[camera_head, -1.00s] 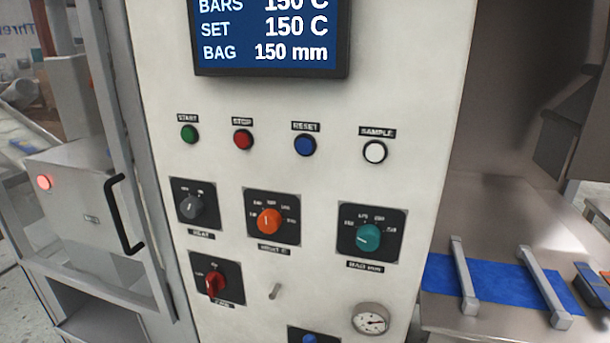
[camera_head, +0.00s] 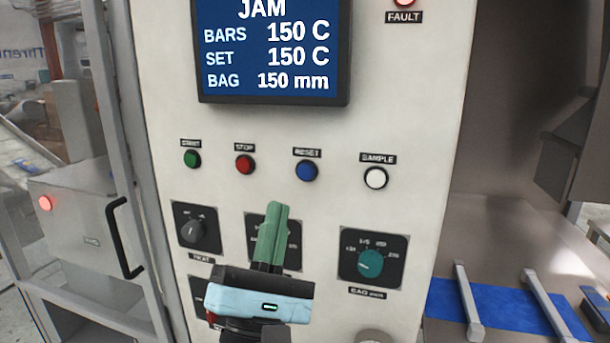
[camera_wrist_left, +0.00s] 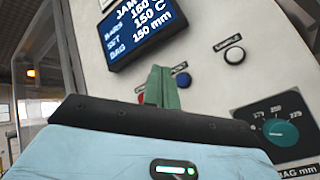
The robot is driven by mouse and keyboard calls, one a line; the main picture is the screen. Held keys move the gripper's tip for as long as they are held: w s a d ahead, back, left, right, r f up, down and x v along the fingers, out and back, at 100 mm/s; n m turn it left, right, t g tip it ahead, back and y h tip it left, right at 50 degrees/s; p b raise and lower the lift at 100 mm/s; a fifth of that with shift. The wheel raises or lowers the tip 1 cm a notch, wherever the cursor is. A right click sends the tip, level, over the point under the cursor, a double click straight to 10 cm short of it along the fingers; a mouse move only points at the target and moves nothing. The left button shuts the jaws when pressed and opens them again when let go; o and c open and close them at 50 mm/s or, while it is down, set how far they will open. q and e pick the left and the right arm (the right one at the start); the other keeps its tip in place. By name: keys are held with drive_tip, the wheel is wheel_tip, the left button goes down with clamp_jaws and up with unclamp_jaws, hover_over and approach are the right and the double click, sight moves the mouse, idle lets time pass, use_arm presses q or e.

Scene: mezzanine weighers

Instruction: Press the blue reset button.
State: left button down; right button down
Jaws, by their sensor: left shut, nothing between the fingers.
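The blue reset button (camera_head: 307,171) is on the pale control panel under a RESET label, between the red STOP button (camera_head: 245,165) and the white SAMPLE button (camera_head: 375,178). It also shows in the left wrist view (camera_wrist_left: 183,80), just right of the fingertips. My left gripper (camera_head: 278,206) is shut and empty, its green fingers together and pointing up. In the head view its tips appear below and left of the blue button, apart from it in the picture. The gripper hides most of the middle dial. My right gripper is out of view.
The screen (camera_head: 270,50) reads JAM. A lit FAULT lamp (camera_head: 404,2) is at the top edge. The green START button (camera_head: 192,159), a grey dial (camera_head: 193,231) and a teal dial (camera_head: 370,263) are nearby. A black door handle (camera_head: 122,238) is at left.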

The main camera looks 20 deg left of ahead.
sight(306, 172)
use_arm(q)
drive_tip(key=shift+w+r+n+y, duration=0.15)
drive_tip(key=shift+r+n+y, duration=0.3)
drive_tip(key=shift+n, duration=0.45)
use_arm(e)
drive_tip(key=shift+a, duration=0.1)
